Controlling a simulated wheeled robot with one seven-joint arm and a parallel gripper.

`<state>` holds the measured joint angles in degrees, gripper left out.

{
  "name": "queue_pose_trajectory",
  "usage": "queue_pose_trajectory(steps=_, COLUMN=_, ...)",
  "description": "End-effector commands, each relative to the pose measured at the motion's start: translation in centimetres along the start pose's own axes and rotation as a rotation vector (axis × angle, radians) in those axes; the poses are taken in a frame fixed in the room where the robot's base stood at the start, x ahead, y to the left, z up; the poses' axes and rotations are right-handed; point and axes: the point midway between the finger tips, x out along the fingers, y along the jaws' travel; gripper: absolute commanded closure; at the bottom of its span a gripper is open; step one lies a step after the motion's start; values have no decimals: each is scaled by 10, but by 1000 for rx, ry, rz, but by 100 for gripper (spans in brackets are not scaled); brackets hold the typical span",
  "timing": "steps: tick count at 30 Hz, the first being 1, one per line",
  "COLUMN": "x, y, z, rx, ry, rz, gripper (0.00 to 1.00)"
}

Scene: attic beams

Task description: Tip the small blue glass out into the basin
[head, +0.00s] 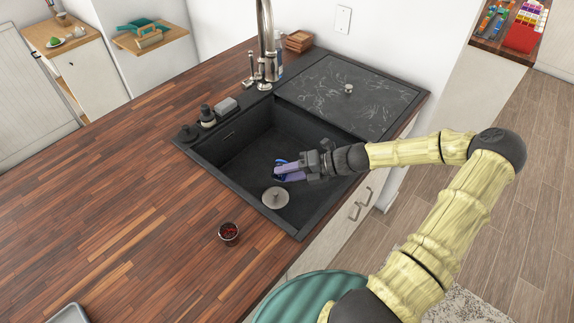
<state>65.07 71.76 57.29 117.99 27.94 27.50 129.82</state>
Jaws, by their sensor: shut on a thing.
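My gripper (292,170) reaches in from the right over the dark sink basin (236,165). It is shut on a small blue glass (279,163), of which only a little blue shows beside the purple fingers. The glass appears tilted over the basin, but its mouth and any contents are too small to make out. A round grey drain piece (275,197) lies below and to the left of the gripper, on the basin floor.
A small glass with dark red contents (229,234) stands on the wooden counter (130,200) near the basin's front corner. A tall faucet (266,45) rises behind the basin. A dark cover with a knob (345,95) lies to the right. The counter's left side is mostly clear.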

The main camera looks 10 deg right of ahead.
Motion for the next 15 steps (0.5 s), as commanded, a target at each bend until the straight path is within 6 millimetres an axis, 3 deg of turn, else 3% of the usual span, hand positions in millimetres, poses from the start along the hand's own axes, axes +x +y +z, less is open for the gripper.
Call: queue_pose_trajectory(steps=15, x=6, y=-8, z=-10, rx=-271, ry=-79, rz=-103, gripper=85)
